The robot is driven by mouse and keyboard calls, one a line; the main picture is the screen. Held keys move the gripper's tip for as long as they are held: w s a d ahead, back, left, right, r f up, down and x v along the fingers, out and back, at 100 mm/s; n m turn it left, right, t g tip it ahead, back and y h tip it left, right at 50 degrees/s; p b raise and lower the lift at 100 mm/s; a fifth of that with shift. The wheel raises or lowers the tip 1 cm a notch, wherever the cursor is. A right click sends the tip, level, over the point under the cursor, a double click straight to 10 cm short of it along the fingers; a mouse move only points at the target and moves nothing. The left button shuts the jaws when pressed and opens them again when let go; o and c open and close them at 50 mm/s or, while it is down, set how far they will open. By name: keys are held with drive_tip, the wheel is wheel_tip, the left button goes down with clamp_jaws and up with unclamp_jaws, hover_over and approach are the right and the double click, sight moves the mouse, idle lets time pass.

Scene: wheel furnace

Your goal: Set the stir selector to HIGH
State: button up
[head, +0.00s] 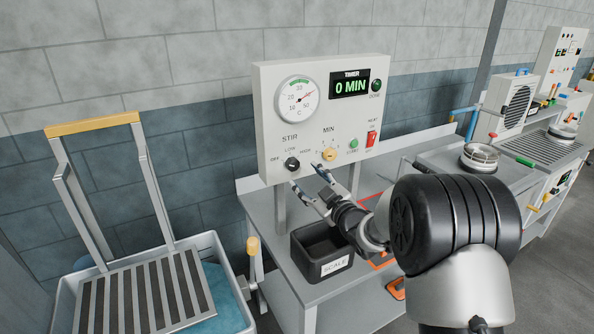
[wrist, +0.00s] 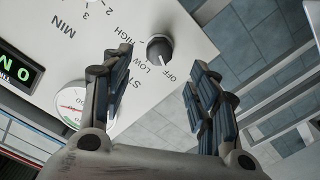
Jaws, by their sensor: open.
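The stir selector (head: 292,163) is a small round black knob at the lower left of the white control panel (head: 268,120). OFF, LOW and HIGH are printed around it. In the wrist view the knob (wrist: 160,48) shows close up with the same labels, and a pale mark on its face. I cannot tell surely which label the mark points at. My gripper (head: 308,178) is open and empty, just in front of and below the panel's lower edge. In the wrist view its fingers (wrist: 158,72) stand apart on either side of the knob, not visibly touching it.
A yellow MIN knob (head: 329,154), green start button (head: 353,144) and red heat switch (head: 372,139) sit right of the selector. The timer (head: 350,86) reads 0 MIN. A black SCALE bin (head: 337,267) stands on the bench below. A slatted rack (head: 140,295) is at left.

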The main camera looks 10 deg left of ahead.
sight(295, 167)
drive_tip(key=x, duration=0.8)
drive_tip(key=shift+b, duration=0.4)
drive_tip(key=shift+s, duration=0.1)
drive_tip(key=c, duration=1.1)
drive_tip(key=shift+o, duration=0.2)
